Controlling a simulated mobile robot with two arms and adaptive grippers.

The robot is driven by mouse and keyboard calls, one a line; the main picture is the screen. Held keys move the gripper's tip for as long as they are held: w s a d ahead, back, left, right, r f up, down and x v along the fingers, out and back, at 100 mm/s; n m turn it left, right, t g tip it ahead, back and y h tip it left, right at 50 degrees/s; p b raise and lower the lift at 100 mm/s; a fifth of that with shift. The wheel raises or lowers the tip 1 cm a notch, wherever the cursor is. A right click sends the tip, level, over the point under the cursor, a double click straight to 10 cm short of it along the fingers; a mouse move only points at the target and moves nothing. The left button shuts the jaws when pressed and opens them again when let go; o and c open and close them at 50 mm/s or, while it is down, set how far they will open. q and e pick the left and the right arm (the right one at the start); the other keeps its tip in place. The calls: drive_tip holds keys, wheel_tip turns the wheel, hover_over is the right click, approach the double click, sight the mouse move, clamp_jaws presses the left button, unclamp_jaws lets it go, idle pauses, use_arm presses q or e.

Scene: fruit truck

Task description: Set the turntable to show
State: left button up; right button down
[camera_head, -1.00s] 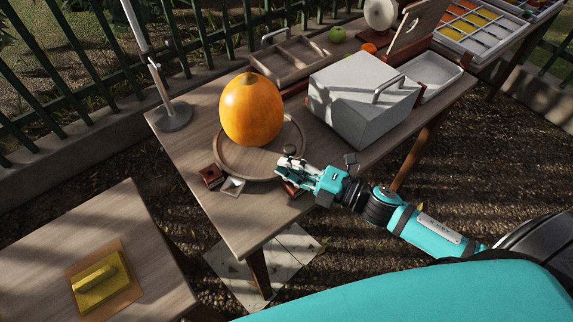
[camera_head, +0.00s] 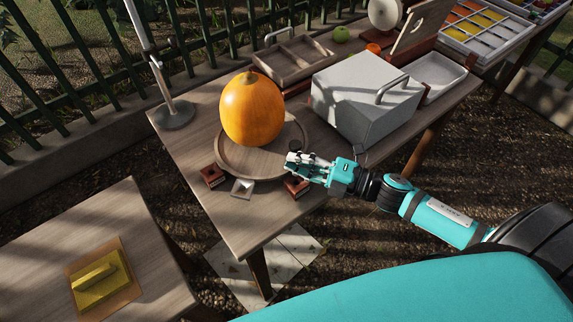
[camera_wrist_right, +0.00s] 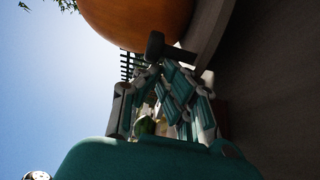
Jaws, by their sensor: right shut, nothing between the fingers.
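The turntable (camera_head: 222,158) is a round wooden disc with a raised rim, and a large orange pumpkin (camera_head: 252,108) stands on it. A pale pointed piece (camera_head: 243,188) is at the turntable's front rim. It sits between two red-brown blocks, one at the left (camera_head: 212,176) and one at the right (camera_head: 297,187). A dark knob (camera_head: 295,145) shows at the rim's right side and also in the right wrist view (camera_wrist_right: 155,46). My right gripper (camera_head: 291,161) is shut and empty close to this knob; contact cannot be told. My left gripper is out of view.
A grey-white box (camera_head: 365,100) with a handle stands behind my right gripper. A separate table (camera_head: 95,225) at front left carries a yellow handled block (camera_head: 97,285).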

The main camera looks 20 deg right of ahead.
sight(306, 151)
drive_tip(key=shift+w+d, duration=0.5)
drive_tip(key=shift+d, duration=0.25)
drive_tip(key=shift+w+d, duration=0.45)
drive_tip(key=shift+d, duration=0.3)
drive_tip(key=shift+w+d, duration=0.1)
drive_tip(key=shift+d, duration=0.05)
